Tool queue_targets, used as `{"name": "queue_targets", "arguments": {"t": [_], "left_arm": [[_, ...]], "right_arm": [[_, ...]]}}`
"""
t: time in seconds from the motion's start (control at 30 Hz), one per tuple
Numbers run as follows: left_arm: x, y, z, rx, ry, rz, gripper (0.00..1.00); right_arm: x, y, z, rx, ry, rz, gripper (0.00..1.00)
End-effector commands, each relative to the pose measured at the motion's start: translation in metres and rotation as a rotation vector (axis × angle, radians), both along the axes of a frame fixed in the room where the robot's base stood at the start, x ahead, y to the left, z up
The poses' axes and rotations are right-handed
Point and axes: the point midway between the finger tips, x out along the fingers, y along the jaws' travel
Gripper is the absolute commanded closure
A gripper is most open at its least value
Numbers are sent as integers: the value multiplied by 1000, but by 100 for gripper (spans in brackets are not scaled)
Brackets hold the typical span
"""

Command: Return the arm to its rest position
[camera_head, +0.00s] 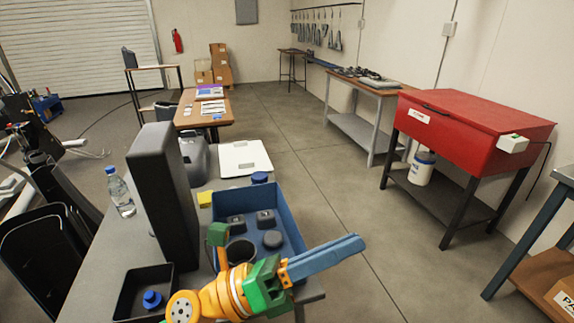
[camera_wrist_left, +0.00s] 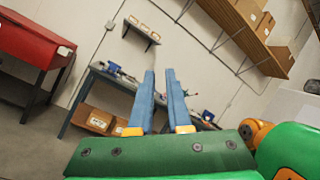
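My left gripper (camera_head: 358,243) is at the lower middle of the head view, with its blue fingers extended to the right past the edge of the blue bin. In the left wrist view the two blue fingers of this gripper (camera_wrist_left: 161,73) stand apart with an empty gap between them. The orange and green arm is bent in front of the near workbench and hides part of the blue bin. My right gripper is in neither view.
A blue bin (camera_head: 291,216) with dark parts stands on the grey bench. Beside it are a tall dark box (camera_head: 163,190), a black tray (camera_head: 122,305) and a water bottle (camera_head: 121,193). A red cabinet (camera_head: 470,130) stands right, across open floor (camera_head: 345,215).

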Motion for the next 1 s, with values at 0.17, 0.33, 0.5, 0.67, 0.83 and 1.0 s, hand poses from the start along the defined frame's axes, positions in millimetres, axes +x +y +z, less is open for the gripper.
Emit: {"name": "queue_targets", "arguments": {"t": [0.17, 0.33, 0.5, 0.67, 0.83, 1.0], "left_arm": [[95, 141, -34, -778, 874, 434, 84], [80, 220, -177, -1174, 1528, 805, 84], [12, 240, -271, -1347, 1951, 1090, 84], [-60, 239, -320, -1410, 2248, 1325, 84], [-118, 233, -356, 1342, -2339, -1451, 84], [-114, 232, -419, 1298, -2323, -1472, 84]], "right_arm": [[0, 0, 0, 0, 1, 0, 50], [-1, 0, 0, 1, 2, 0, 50], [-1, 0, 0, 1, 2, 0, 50], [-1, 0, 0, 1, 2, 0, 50], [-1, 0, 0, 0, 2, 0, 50], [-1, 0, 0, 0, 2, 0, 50]]}}
